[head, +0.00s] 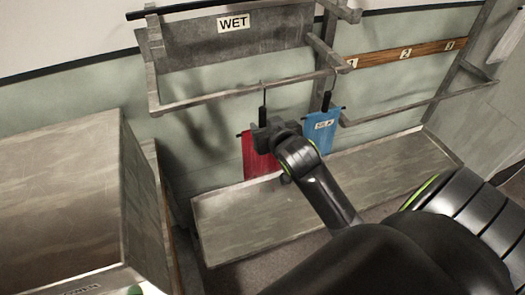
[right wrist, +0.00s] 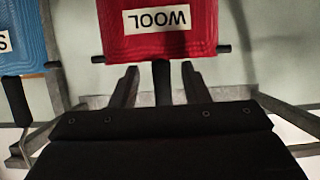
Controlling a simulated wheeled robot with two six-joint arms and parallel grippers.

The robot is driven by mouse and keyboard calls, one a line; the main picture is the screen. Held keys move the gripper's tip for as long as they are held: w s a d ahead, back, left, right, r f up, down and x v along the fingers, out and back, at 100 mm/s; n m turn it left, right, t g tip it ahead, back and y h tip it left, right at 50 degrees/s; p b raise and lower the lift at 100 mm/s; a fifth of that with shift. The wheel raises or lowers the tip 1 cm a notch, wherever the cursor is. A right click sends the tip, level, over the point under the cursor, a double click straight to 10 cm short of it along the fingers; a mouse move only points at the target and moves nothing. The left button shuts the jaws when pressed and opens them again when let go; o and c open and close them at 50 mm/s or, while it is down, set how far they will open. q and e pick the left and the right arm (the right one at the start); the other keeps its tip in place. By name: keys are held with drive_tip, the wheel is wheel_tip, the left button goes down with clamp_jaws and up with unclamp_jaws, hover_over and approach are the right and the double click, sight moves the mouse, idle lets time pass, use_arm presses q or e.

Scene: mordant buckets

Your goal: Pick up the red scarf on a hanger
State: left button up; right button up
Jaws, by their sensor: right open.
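The red scarf (head: 259,160) hangs from a black hanger (head: 263,98) on a grey rail below the WET board. It is partly hidden behind my right gripper (head: 264,138) in the head view. In the right wrist view, upside down, the scarf (right wrist: 205,18) carries a white WOOL label (right wrist: 157,19). My right gripper (right wrist: 160,86) is open, and the hanger's dark upright stem (right wrist: 162,82) shows between its two fingers, with gaps on both sides. The hanger's crossbar lies just beyond the fingertips. My left gripper is not in view.
A blue scarf (head: 320,138) with a white label hangs just right of the red one. The grey rail (head: 230,93) runs above. A long grey bench (head: 350,185) stands below along the wall. A large grey block (head: 60,190) fills the left.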

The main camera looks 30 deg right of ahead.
drive_tip(key=shift+x, duration=1.85)
drive_tip(key=shift+w+r, duration=0.1)
drive_tip(key=shift+r, duration=0.1)
clamp_jaws()
